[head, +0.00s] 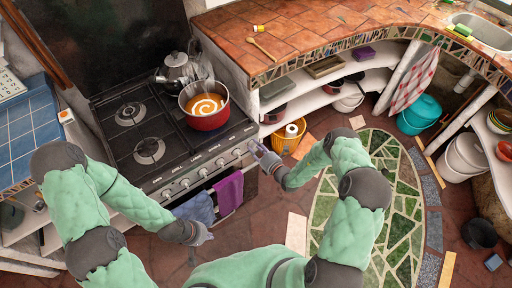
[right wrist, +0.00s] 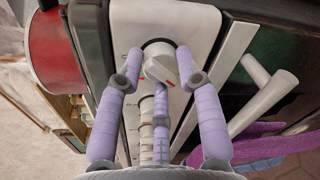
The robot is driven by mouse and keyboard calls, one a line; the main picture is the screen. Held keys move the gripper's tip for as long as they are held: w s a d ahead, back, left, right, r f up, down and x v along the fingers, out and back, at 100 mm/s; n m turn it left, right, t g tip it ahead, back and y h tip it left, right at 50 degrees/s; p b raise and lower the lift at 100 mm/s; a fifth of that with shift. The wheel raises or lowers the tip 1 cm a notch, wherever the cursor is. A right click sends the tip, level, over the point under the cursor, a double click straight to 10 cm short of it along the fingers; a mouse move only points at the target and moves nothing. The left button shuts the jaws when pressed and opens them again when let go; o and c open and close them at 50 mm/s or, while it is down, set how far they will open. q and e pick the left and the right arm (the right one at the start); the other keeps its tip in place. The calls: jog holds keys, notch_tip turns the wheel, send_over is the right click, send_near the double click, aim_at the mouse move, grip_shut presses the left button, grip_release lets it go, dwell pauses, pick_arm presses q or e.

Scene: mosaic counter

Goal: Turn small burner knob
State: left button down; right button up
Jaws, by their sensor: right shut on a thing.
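The stove's white front panel (head: 212,168) carries a row of round white knobs. In the right wrist view, a white knob (right wrist: 160,65) with a red mark sits between the purple fingers of my right gripper (right wrist: 160,60). My right gripper is shut on this knob, at the right end of the row; it also shows in the head view (head: 258,150). More knobs (right wrist: 147,145) line up below it in the wrist view, partly hidden by a finger. My left gripper (head: 208,238) hangs in front of the stove, away from the knobs; its fingers are too small to read.
A blue towel (head: 196,208) and a purple towel (head: 229,192) hang in front of the oven. A tiled counter (head: 300,35) curves away right.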

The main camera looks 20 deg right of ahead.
jog(key=shift+w+d+r, duration=0.15)
jog(key=shift+w+d, duration=0.05)
jog(key=shift+d, duration=0.15)
jog(key=o, duration=1.1)
jog(key=shift+o, duration=0.2)
jog(key=shift+s, duration=0.1)
jog(key=shift+a, duration=0.1)
jog(key=shift+s, duration=0.15)
jog(key=shift+s, duration=0.25)
jog(key=v, duration=1.1)
jog(key=shift+s, duration=0.1)
